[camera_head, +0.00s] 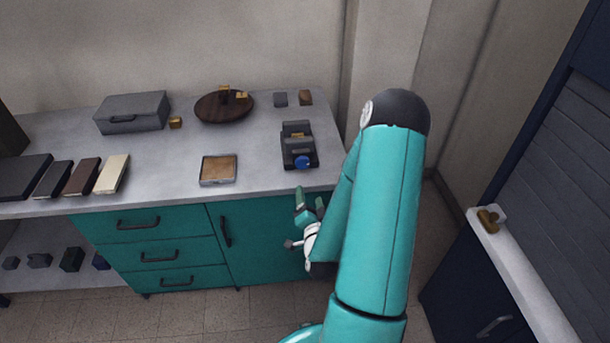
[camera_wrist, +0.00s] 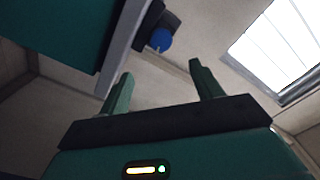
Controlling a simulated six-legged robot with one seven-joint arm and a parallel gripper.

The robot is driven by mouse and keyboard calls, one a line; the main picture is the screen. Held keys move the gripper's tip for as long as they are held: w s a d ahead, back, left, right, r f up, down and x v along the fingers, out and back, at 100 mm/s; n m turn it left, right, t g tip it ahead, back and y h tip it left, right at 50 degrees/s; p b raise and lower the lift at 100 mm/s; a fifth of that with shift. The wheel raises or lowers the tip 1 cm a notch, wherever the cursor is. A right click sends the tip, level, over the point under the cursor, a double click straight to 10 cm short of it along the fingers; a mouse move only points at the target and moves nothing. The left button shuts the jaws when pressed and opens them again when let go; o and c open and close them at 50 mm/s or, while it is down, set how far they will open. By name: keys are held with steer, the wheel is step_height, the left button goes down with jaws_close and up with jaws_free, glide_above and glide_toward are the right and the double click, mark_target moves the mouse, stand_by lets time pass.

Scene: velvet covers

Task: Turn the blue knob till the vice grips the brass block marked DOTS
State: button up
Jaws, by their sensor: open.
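The vice (camera_head: 297,143) is a dark grey block on the right part of the worktop, near its front edge. Its blue knob (camera_head: 304,162) faces the front. My gripper (camera_head: 309,199) is in front of and below the worktop edge, apart from the knob. Its two fingers (camera_wrist: 162,84) are spread and empty.
A tray with a tan inside (camera_head: 218,182) lies left of the vice. Teal drawers (camera_head: 150,240) stand below. The worktop just around the vice is clear.

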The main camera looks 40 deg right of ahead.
mark_target(303, 166)
steer(key=w+d+n, duration=0.2)
steer(key=w+n, duration=0.1)
steer(key=w+d+n, duration=0.2)
steer(key=w+n, duration=0.1)
steer(key=w, duration=0.1)
steer(key=w+d+n, duration=0.3)
steer(key=w, duration=0.1)
steer(key=shift+d, duration=0.1)
steer(key=c, duration=1)
